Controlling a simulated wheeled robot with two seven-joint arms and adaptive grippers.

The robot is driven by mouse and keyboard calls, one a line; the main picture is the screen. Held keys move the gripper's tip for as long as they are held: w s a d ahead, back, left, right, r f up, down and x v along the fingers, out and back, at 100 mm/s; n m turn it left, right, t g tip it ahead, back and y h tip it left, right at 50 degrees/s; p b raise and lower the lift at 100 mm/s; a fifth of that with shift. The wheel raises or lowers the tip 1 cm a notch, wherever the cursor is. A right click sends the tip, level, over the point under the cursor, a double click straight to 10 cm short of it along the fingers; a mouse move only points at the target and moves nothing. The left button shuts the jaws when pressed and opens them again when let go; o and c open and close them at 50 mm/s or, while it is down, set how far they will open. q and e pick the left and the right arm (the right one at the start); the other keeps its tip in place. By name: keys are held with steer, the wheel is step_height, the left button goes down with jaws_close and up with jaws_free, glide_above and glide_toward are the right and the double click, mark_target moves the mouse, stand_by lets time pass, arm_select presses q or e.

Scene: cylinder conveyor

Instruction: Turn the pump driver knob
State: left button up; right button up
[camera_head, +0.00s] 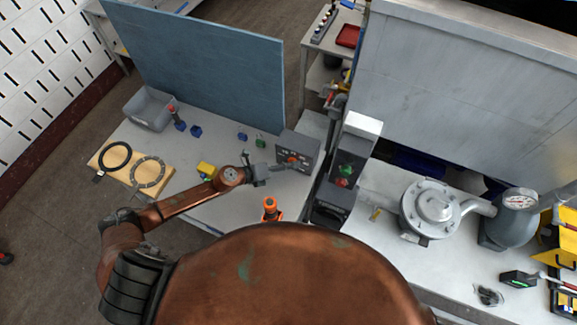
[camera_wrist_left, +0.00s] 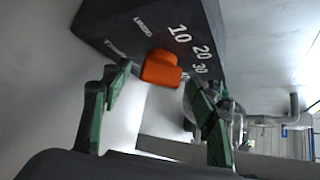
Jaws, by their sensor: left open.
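The pump driver (camera_head: 298,150) is a dark grey box on the left table, with white markings and an orange-red knob (camera_head: 292,160) on its front. In the left wrist view the box (camera_wrist_left: 150,25) shows the numbers 10, 20 and 30 beside the orange knob (camera_wrist_left: 161,69). My left gripper (camera_head: 285,167) is in front of the box. Its green-padded fingers (camera_wrist_left: 155,105) are open, one on each side of the knob in the wrist view. The knob appears just beyond the fingertips; I cannot tell whether they touch. My right gripper is not in view.
A grey control box with green and red buttons (camera_head: 345,170) stands right of the pump driver. A grey pump (camera_head: 431,207) is on the right bench. An orange-topped object (camera_head: 270,207) stands near my body. A blue panel (camera_head: 200,65) closes off the table's back.

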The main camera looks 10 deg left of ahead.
arm_select(q)
steer(key=v, duration=1.1)
steer(key=shift+s+a+r, duration=0.15)
steer(key=shift+s+a, duration=0.1)
